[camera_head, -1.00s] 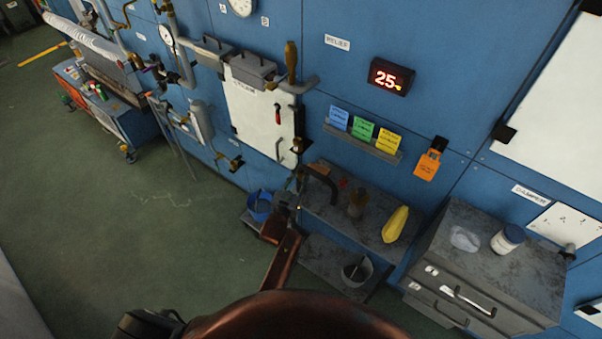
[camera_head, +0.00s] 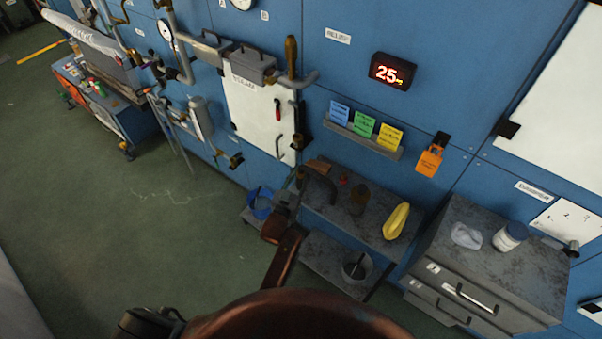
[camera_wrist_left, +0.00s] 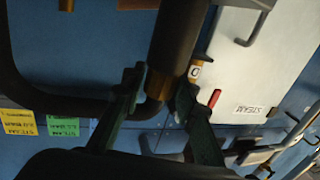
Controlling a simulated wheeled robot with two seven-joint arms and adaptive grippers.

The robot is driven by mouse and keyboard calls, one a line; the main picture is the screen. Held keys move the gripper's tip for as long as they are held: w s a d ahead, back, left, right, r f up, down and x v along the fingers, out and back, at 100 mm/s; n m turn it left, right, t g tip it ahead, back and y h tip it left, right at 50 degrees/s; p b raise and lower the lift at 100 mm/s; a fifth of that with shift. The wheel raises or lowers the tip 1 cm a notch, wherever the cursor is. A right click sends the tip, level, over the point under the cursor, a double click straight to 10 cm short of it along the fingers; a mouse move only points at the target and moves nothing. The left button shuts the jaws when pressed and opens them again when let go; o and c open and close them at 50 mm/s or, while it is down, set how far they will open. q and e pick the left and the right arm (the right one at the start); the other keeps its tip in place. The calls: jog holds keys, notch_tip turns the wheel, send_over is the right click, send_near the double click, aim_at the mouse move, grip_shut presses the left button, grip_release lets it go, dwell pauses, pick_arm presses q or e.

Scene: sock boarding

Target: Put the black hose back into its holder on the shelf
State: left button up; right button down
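My left gripper (camera_head: 298,184) is in front of the grey shelf (camera_head: 342,222), on the end of my copper-coloured arm. In the left wrist view its two dark green fingers (camera_wrist_left: 158,90) close around the brass end of the black hose (camera_wrist_left: 178,38). The hose's thick black part rises above the fingers and a black bend (camera_wrist_left: 62,104) curves away on the left. In the head view the hose (camera_head: 322,182) shows as a dark curve beside the gripper, over the shelf. I cannot clearly make out the holder. My right gripper is not in view.
A yellow object (camera_head: 397,221) and a small brown container (camera_head: 359,199) are on the shelf. A grey bucket (camera_head: 356,267) stands on the lower level and a blue bucket (camera_head: 261,203) to the left. A grey drawer cabinet (camera_head: 484,270) is at right. Valves and pipes line the blue wall.

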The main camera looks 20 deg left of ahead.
pick_arm(q)
jog(key=o, duration=0.4)
jog(key=shift+c, duration=0.2)
jog(key=shift+f, duration=0.1)
jog(key=shift+s, duration=0.1)
jog(key=s, duration=0.8)
jog(key=shift+a, duration=0.25)
